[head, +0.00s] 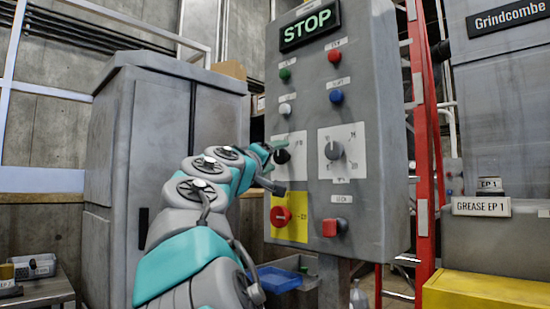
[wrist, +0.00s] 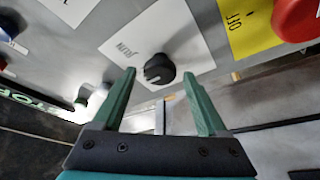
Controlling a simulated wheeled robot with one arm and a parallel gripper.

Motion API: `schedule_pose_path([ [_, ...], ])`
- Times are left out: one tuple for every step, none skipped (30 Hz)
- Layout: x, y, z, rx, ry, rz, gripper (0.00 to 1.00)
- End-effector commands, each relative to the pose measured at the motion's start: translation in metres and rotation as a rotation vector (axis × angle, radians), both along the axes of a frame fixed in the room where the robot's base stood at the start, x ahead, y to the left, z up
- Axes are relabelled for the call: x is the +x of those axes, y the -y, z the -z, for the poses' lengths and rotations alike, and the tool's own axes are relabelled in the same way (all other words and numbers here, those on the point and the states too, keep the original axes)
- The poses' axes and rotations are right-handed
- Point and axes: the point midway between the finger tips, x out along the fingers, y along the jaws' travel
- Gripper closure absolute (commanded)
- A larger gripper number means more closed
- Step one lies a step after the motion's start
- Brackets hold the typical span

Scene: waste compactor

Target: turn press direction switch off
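My gripper (wrist: 160,73) is open and empty, pointing at the panel. In the wrist view the knob appears between the fingertips with a gap on each side. I cannot tell the remaining depth. The head view shows my gripper (head: 268,168) at the panel's left edge.
A grey selector (head: 333,151) is right of the knob. Below are a red rotary switch (head: 282,215) on a yellow plate and a red button (head: 330,227). Several small buttons and a STOP display (head: 310,25) are above. A grey cabinet (head: 165,110) stands left, a red ladder (head: 424,150) right.

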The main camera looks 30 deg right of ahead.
Motion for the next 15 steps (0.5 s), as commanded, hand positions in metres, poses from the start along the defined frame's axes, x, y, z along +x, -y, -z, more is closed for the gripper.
schedule_pose_path([
  [0.0,0.0001,0.0,0.0,0.0,0.0,0.18],
  [0.0,0.0001,0.0,0.0,0.0,0.0,0.18],
  [-0.0001,0.0002,0.0,0.0,0.0,0.0,0.18],
  [-0.0001,0.0002,0.0,0.001,0.0,0.001,0.18],
  [-0.0001,0.0002,0.0,0.001,0.0,0.001,0.18],
  [-0.0001,0.0002,0.0,0.001,0.0,0.001,0.18],
  [-0.0002,0.0003,0.0,0.001,0.0,0.001,0.18],
  [-0.0003,0.0002,0.0,0.001,0.0,0.001,0.18],
  [-0.0006,-0.0001,0.0003,0.001,0.0,0.001,0.18],
  [-0.0009,-0.0006,0.0004,0.001,0.0,0.001,0.18],
  [-0.0014,-0.0014,0.0008,0.001,0.0,0.001,0.18],
  [-0.0024,-0.0027,0.0014,0.001,0.0,0.001,0.18],
  [-0.0033,-0.0039,0.002,0.001,0.0,0.001,0.18],
  [-0.0046,-0.0056,0.0027,0.001,0.0,0.001,0.18],
  [-0.0067,-0.0082,0.0038,0.001,0.0,0.001,0.18],
])
